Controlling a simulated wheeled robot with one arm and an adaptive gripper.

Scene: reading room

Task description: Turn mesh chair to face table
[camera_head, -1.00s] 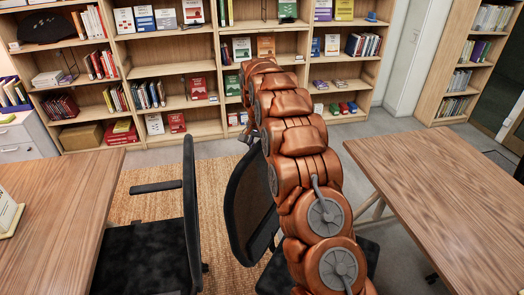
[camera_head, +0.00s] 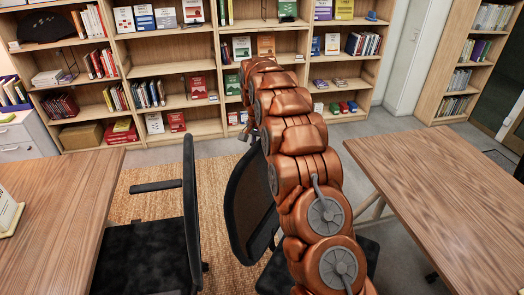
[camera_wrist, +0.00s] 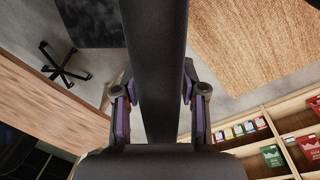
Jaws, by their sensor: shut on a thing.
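A black mesh chair stands in the middle of the head view, its mesh back (camera_head: 250,205) tilted and partly hidden by my arm. Parts of its dark seat (camera_head: 275,275) show on both sides of my arm. My gripper (camera_wrist: 158,100) is shut on the chair's back frame, a dark bar (camera_wrist: 156,45) that runs between its two fingers in the wrist view. In the head view the gripper shows only as a small dark part near the top of the back. The right wooden table (camera_head: 450,200) stands to the right of the chair.
A second black chair (camera_head: 190,220) stands close on the left, beside the left wooden table (camera_head: 60,200). A woven rug (camera_head: 150,205) lies beneath. Bookshelves (camera_head: 200,100) line the far wall. Grey floor shows between the shelves and the right table.

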